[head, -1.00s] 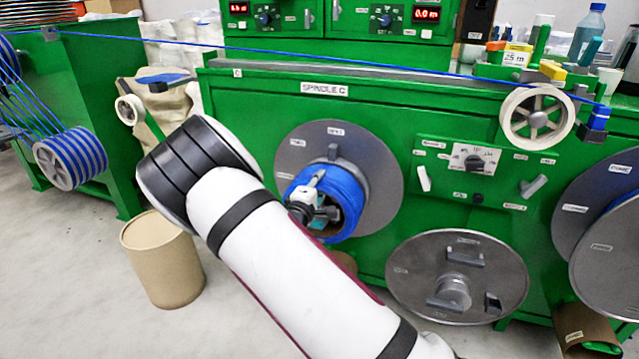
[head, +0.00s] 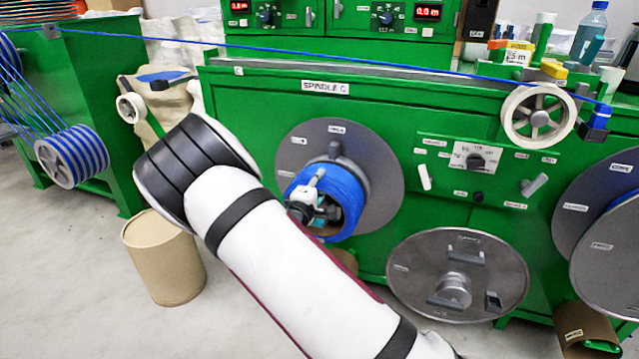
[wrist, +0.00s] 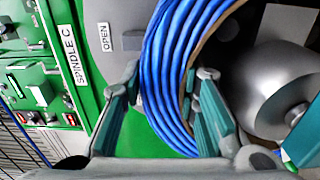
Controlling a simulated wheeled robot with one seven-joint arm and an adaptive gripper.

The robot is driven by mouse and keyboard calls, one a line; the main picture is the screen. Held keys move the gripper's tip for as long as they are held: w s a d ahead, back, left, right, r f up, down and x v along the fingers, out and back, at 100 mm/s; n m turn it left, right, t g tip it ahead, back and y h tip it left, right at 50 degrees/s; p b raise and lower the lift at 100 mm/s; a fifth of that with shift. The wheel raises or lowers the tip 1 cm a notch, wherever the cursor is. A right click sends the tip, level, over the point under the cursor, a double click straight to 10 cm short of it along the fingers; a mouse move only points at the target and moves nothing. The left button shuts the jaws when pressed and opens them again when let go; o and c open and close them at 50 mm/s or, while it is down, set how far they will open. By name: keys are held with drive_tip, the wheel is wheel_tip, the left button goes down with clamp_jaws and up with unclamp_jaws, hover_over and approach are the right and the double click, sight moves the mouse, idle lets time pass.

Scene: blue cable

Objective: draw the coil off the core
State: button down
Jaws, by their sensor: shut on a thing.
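The blue cable coil (head: 347,190) sits in front of the grey round plate (head: 385,175) at the spindle labelled SPINDLE C. My gripper (head: 322,208) is at the coil's front, and my arm hides part of its left and lower side. In the wrist view the coil (wrist: 172,60) passes between the two teal-padded fingers of my gripper (wrist: 168,110), one outside the coil and one on its inner side. They are shut on its wall. The grey metal core (wrist: 268,88) shows to the right, inside the coil, with a gap beside the inner finger.
A removed-looking round plate (head: 420,270) with a central hub stands low at the right. A guide wheel (head: 538,118) and taut blue cable (head: 400,70) are above. A cardboard drum (head: 160,258) stands on the floor at the left, with free floor around it.

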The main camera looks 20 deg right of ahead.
drive_tip(key=p+v, duration=0.5)
drive_tip(key=v, duration=1.2)
drive_tip(key=shift+p, duration=0.3)
idle(1.8)
drive_tip(key=shift+s+r, duration=0.1)
drive_tip(key=shift+r, duration=0.05)
